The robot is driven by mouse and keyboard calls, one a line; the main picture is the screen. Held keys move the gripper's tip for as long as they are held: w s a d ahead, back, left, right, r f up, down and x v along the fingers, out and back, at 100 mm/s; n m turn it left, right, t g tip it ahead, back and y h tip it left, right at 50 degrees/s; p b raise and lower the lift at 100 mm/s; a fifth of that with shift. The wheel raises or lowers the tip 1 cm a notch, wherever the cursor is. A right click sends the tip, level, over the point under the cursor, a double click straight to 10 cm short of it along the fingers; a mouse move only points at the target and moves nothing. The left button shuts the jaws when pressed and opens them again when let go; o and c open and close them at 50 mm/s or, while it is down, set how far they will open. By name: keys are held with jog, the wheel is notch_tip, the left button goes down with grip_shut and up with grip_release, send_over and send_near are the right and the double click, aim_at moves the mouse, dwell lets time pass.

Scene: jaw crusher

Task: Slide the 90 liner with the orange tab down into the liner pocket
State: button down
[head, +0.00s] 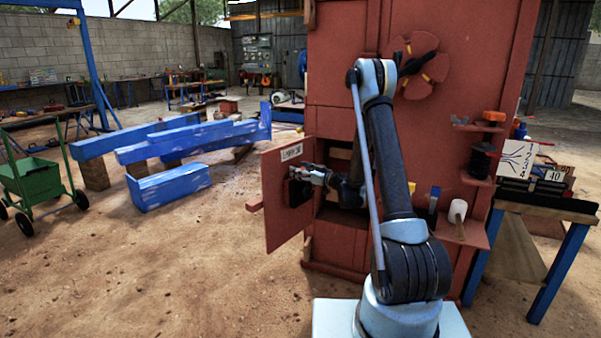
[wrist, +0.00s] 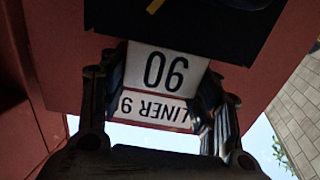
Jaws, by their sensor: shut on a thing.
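The 90 liner shows in the wrist view as a white face marked 90 (wrist: 158,72), upside down between the fingers of my gripper (wrist: 160,100). In the head view my gripper (head: 312,176) is shut on it in front of the open red door. A dark block (head: 298,193) sits against the door there; in the wrist view a dark body (wrist: 190,22) with a yellow stripe lies beyond the 90. I cannot tell which dark part is liner and which is pocket. I see no orange tab on the liner. A white LINER 9 label (wrist: 152,109) is partly covered by my fingers.
The red door (head: 281,215) stands open from the tall red crusher (head: 335,80). Small shelves at right hold an orange-topped item (head: 494,116), a black spool (head: 479,160) and a white roller (head: 457,211). Blue beams (head: 168,186) and a green cart (head: 40,180) stand left. Dirt floor before the door is clear.

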jog(key=shift+f, duration=0.2)
jog(key=shift+c, duration=2.3)
grip_release()
jog(key=shift+r, duration=4.95)
